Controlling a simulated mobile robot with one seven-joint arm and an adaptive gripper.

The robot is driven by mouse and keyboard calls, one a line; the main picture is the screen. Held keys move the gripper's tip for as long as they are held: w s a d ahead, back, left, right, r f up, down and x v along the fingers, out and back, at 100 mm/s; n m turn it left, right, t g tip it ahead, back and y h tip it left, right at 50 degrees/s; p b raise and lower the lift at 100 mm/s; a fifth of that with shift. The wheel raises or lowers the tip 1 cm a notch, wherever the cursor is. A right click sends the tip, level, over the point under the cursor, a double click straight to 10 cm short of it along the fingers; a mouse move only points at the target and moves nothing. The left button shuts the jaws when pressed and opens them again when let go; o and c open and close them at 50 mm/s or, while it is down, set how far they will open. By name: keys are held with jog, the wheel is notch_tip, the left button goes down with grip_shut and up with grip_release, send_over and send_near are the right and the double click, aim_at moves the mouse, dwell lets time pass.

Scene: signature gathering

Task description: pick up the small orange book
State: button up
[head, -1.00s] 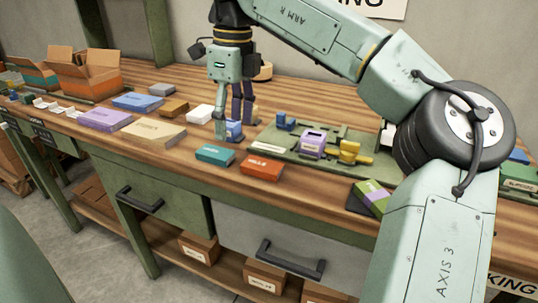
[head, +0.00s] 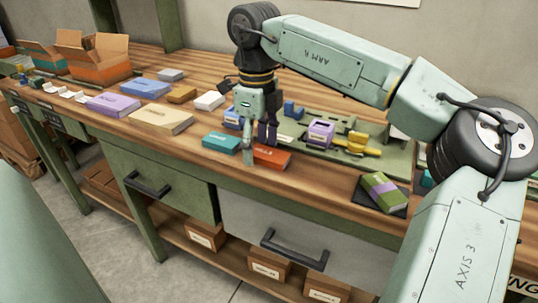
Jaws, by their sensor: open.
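The small orange book (head: 274,160) lies flat on the wooden workbench, right of a small teal book (head: 221,143). My gripper (head: 259,153) points straight down at the orange book's left part and is open. Its pale green finger shows at the near left side of the book, and its dark finger shows at the far side. The fingers hide part of the orange book's left end and cover. I cannot tell whether they touch it.
A green tray (head: 385,165) with a purple block (head: 320,133) and a yellow part (head: 355,143) lies behind and right. A green and purple book (head: 383,191) lies at the front right. Tan (head: 161,120) and purple (head: 113,104) books lie left. Bare wood shows in front.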

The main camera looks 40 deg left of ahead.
jog(key=shift+f, duration=0.15)
jog(key=c, duration=1.2)
